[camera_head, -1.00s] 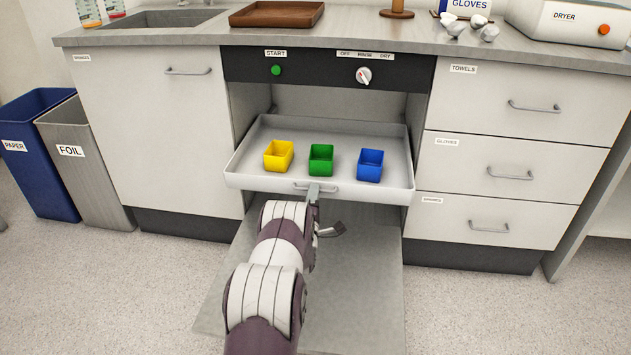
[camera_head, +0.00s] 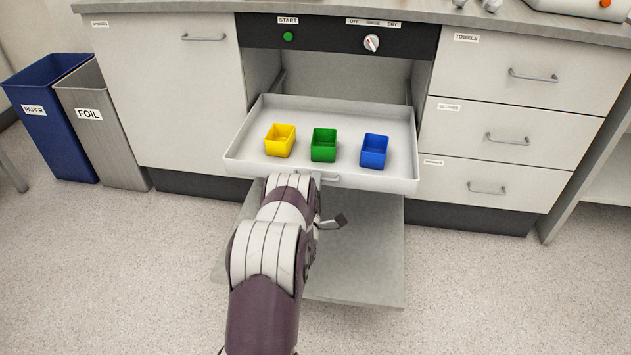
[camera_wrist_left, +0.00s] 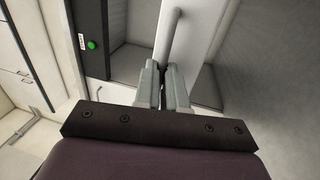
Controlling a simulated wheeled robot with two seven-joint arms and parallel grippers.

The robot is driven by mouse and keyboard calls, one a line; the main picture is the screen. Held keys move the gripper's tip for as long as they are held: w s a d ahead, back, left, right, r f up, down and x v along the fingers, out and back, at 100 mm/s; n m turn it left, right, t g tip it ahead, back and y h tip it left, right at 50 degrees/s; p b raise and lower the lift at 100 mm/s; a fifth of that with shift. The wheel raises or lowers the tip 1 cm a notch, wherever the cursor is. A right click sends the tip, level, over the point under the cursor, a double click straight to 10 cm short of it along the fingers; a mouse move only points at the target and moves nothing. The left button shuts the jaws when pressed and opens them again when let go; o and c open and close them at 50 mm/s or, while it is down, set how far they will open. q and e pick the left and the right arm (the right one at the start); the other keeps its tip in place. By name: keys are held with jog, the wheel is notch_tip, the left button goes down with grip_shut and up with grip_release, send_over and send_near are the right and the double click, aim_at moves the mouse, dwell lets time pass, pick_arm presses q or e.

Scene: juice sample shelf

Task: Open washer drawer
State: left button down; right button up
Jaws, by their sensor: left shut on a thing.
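The white washer drawer (camera_head: 395,184) is a shallow tray pulled out below the dark control panel, with an open cavity behind it. Its grey bar handle (camera_head: 330,179) is at the middle of the drawer front. My left gripper (camera_head: 316,179) is shut on this handle, its fingertips partly hidden by my wrist. In the left wrist view its two fingers (camera_wrist_left: 164,88) close around the handle bar (camera_wrist_left: 172,32). Yellow (camera_head: 280,141), green (camera_head: 323,145) and blue (camera_head: 374,151) bins stand upright in the drawer. My right gripper is out of view.
The control panel (camera_head: 330,38) has a green start button (camera_head: 288,37) and a dial (camera_head: 372,43). A flat grey panel (camera_head: 370,255) extends below the drawer. Paper (camera_head: 60,120) and foil (camera_head: 105,125) bins stand left. Labelled drawers (camera_head: 510,130) are right. The floor in front is open.

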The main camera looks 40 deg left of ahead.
pick_arm(q)
jog(key=c, duration=1.5)
grip_release()
jog(key=p+v, duration=0.4)
jog(key=v, duration=0.8)
jog(key=shift+s+d+f, duration=0.15)
jog(key=shift+s+f, duration=0.05)
jog(key=shift+s, duration=0.15)
